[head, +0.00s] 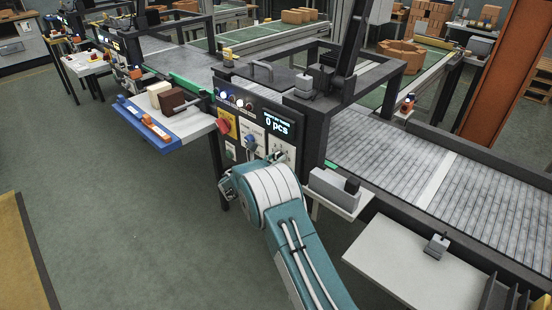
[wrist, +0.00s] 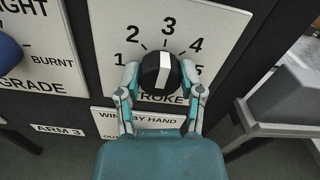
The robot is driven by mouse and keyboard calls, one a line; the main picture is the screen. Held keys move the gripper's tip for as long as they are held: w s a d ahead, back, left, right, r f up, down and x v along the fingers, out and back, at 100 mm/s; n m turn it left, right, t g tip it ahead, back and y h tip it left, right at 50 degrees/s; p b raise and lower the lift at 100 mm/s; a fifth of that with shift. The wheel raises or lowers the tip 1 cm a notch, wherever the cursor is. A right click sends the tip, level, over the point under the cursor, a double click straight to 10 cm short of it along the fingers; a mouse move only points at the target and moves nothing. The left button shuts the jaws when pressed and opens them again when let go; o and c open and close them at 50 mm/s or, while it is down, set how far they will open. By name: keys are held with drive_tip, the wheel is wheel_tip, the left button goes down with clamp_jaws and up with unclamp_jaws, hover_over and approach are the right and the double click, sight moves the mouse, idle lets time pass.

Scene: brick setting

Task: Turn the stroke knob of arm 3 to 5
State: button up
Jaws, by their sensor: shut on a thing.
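The stroke knob (wrist: 163,72) is black with a white stripe, on a white plate marked STROKE with numbers 1 to 5 around it. The stripe runs nearly upright, its top end towards the 3. My gripper (wrist: 161,78) has one finger on each side of the knob and is shut on it. A label reading ARM 3 (wrist: 59,129) is at the lower left in the wrist view. In the head view my arm reaches to the dark control panel (head: 258,110) and hides the knob.
The panel carries a display reading 0 pcs (head: 277,122) and a yellow plate with a red button (head: 225,125). A grey box (head: 334,188) sits on a shelf right of my arm. A blue-edged side table (head: 168,125) stands left. Open floor lies at left.

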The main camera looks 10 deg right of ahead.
drive_tip(key=m, duration=0.8)
drive_tip(key=shift+m, duration=0.3)
drive_tip(key=m, duration=0.8)
drive_tip(key=shift+f+m, duration=0.15)
drive_tip(key=shift+m, duration=0.15)
idle(0.3)
drive_tip(key=o, duration=1.2)
drive_tip(key=shift+f, duration=0.1)
drive_tip(key=shift+c, duration=0.2)
